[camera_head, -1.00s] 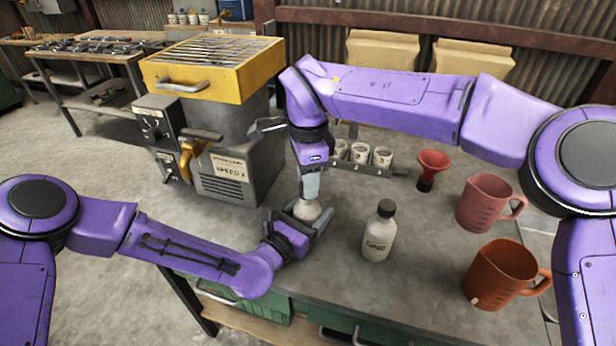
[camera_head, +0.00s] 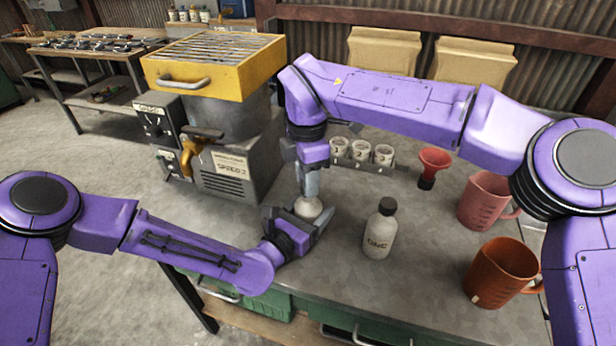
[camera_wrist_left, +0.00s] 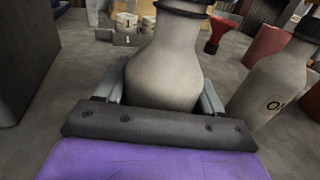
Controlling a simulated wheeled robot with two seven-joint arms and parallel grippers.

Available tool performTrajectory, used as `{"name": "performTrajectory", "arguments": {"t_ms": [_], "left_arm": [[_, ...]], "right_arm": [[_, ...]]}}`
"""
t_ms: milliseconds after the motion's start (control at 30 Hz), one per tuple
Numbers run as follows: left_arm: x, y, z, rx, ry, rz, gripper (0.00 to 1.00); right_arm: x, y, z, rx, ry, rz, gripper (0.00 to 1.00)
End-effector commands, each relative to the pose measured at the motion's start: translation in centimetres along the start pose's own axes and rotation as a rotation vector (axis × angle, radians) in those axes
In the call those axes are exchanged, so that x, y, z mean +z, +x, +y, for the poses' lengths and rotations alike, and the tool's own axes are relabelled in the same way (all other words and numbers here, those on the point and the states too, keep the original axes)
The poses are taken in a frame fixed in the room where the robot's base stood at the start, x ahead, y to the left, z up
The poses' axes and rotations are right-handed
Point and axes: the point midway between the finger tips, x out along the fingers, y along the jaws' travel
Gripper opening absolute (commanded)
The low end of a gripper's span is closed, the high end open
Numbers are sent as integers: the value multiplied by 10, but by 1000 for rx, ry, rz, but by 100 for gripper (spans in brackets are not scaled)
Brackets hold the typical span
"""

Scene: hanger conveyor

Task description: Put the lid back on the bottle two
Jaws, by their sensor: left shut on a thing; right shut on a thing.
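A pale bottle (camera_head: 307,208) stands upright on the table, and my left gripper (camera_head: 303,222) is shut around its body. In the left wrist view the same bottle (camera_wrist_left: 165,72) sits between the fingers, its label not visible. A dark band, apparently the lid's lower edge (camera_wrist_left: 186,7), shows at its neck at the top of the picture. My right gripper (camera_head: 310,190) points down directly over this bottle, shut on the lid, which its fingers hide in the head view. I cannot tell whether the lid is seated.
A capped bottle labelled ONE (camera_head: 380,230) stands close to the right. A rack of numbered cups (camera_head: 360,155) stands behind. The grey machine (camera_head: 235,160) is at left.

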Motion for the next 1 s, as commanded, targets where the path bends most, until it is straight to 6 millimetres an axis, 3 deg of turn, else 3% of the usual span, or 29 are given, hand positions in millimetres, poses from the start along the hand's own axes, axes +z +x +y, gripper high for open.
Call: {"name": "performTrajectory", "arguments": {"t_ms": [200,400,533,767,800,867,1000], "left_arm": [[0,0,0,-1,0,1,0],[-1,0,0,0,0,1,0],[-1,0,0,0,0,2,0],[-1,0,0,0,0,2,0],[-1,0,0,0,-1,2,0],[-1,0,0,0,-1,2,0],[-1,0,0,0,0,2,0]], "right_arm": [[2,0,2,1,691,1,6],[2,0,2,3,1106,2,6],[2,0,2,3,1192,2,6],[2,0,2,3,1196,2,6],[2,0,2,3,1196,2,37],[2,0,2,3,1196,2,56],[2,0,2,2,1194,1,59]]}}
